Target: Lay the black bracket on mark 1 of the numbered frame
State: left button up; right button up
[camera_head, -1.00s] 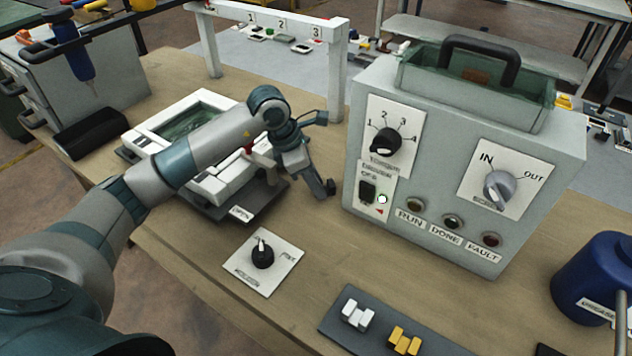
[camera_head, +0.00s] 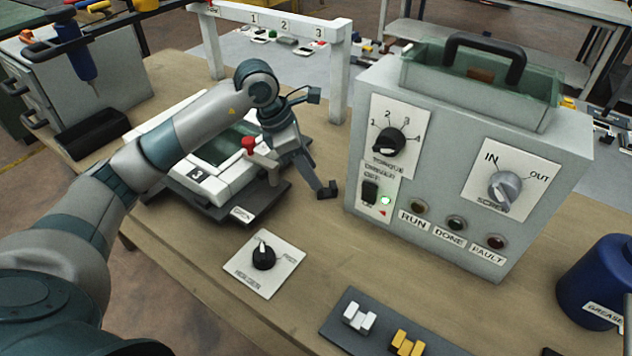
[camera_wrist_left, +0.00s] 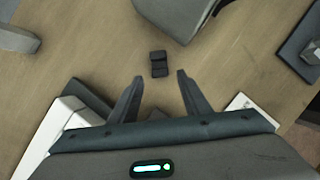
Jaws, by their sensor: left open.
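The black bracket (camera_head: 328,189) lies on the wooden table between the frame and the grey machine. In the left wrist view the bracket (camera_wrist_left: 158,64) lies just beyond and between my fingertips. My left gripper (camera_head: 314,178) points down at it; its jaws (camera_wrist_left: 158,80) are open and empty. The white numbered frame (camera_head: 212,193) sits on a dark base left of the gripper, with label 3 (camera_head: 197,174) showing on its near corner. My arm covers part of the frame, and I cannot see mark 1. My right gripper is out of view.
The grey machine (camera_head: 470,230) stands close right of the bracket. A holder dial plate (camera_head: 264,263) and a dark tray (camera_head: 380,335) with white and yellow pieces lie in front. A white rail (camera_head: 340,80) numbered 1 to 3 stands behind. The table between is clear.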

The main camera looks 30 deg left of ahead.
pick_arm(q)
jog(key=b+v, duration=0.1)
jog(key=v, duration=0.5)
jog(key=shift+r, duration=0.3)
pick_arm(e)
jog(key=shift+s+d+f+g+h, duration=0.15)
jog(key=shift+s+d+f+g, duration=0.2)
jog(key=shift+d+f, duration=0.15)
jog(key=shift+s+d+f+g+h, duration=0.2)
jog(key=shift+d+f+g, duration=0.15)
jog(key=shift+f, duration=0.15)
pick_arm(q)
jog(key=shift+s+a, duration=0.1)
jog(key=shift+a, duration=0.05)
jog(key=shift+c, duration=0.6)
